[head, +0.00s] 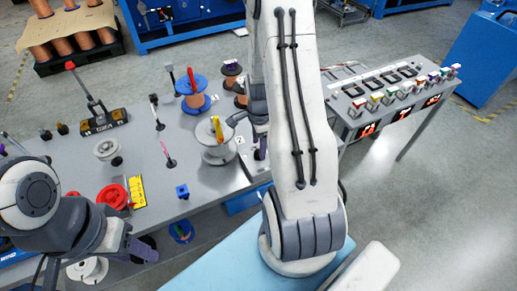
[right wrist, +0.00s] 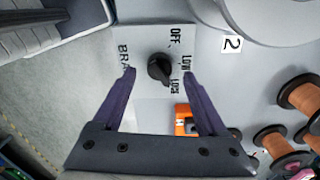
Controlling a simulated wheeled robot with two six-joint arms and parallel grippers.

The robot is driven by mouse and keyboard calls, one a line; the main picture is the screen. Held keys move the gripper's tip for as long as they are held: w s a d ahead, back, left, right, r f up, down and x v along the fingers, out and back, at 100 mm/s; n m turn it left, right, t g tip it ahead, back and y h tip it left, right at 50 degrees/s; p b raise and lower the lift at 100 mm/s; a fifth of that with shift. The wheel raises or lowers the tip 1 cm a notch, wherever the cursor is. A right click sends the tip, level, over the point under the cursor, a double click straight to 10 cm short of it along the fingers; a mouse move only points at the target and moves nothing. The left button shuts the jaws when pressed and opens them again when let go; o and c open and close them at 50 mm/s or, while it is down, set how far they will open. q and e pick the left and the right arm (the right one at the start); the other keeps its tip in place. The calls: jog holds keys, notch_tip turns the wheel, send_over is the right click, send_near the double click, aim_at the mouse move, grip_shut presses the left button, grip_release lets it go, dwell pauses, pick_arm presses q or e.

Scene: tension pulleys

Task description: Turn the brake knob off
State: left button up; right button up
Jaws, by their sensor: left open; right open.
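The black brake knob (right wrist: 159,68) is in the right wrist view on a white label plate (right wrist: 148,38). OFF and LOW can be read along its right side; the BRAKE lettering is partly hidden by a finger. The knob's pointed end faces the lower right, toward a label below LOW that I cannot read surely. My right gripper (right wrist: 159,74) is open, one finger on each side of the knob in the picture; contact cannot be told. In the head view the right gripper (head: 259,150) is at the table's right edge, and the knob is hidden. My left gripper (head: 138,247) is open at the lower left, away from the knob.
An orange device (right wrist: 184,119) lies near the knob plate.

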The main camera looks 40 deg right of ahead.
jog(key=shift+f, duration=1.4)
grip_shut()
